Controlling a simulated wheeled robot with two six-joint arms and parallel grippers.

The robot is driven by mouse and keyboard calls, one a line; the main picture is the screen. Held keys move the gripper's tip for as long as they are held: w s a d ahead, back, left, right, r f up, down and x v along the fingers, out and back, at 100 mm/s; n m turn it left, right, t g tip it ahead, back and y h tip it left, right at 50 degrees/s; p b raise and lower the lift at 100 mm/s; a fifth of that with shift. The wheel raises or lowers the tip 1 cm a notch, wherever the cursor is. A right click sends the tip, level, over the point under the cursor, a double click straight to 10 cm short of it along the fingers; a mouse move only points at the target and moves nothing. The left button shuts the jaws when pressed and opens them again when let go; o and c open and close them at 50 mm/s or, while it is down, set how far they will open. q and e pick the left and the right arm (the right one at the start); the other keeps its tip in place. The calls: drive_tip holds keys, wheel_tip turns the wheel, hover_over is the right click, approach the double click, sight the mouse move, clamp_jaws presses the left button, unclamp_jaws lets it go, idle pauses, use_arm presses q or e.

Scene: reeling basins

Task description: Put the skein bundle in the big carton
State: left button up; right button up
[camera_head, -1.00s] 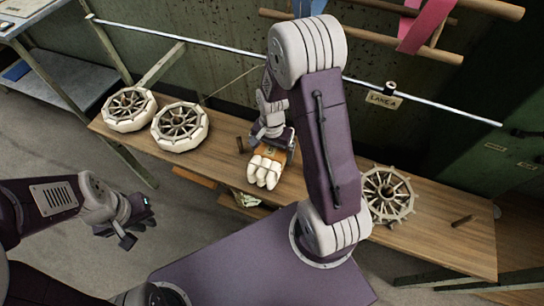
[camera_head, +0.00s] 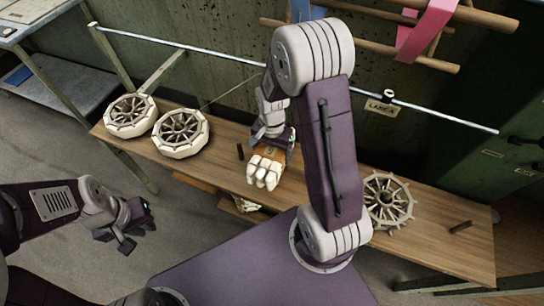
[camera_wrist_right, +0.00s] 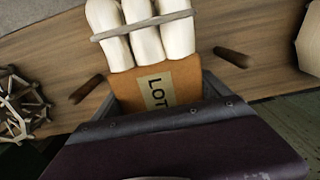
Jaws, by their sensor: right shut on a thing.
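The skein bundle (camera_head: 263,173) is several white skeins with a brown wrap; in the wrist view the skeins (camera_wrist_right: 135,35) have a pale band across them and the wrap bears a "LOT" label. My right gripper (camera_head: 277,143) is shut on the wrapped end, over the bench; I cannot tell whether the bundle touches the bench. My left gripper (camera_head: 124,226) is open and empty, left of the bench front. Brown board edges (camera_head: 197,184) and pale contents (camera_head: 246,205) show below the bench front, partly hidden; I cannot tell if this is the big carton.
The wooden bench (camera_head: 340,200) carries two white-rimmed reels (camera_head: 181,133) at left, a bare spoked reel (camera_head: 387,201) at right, and a small dark peg (camera_head: 461,227). A metal rod (camera_head: 220,52) crosses above. Wooden bars with pink cloth (camera_head: 430,28) hang at upper right.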

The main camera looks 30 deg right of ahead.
wheel_tip(320, 180, up, 7)
drive_tip(key=shift+f+p, duration=0.2)
drive_tip(key=shift+p, duration=0.55)
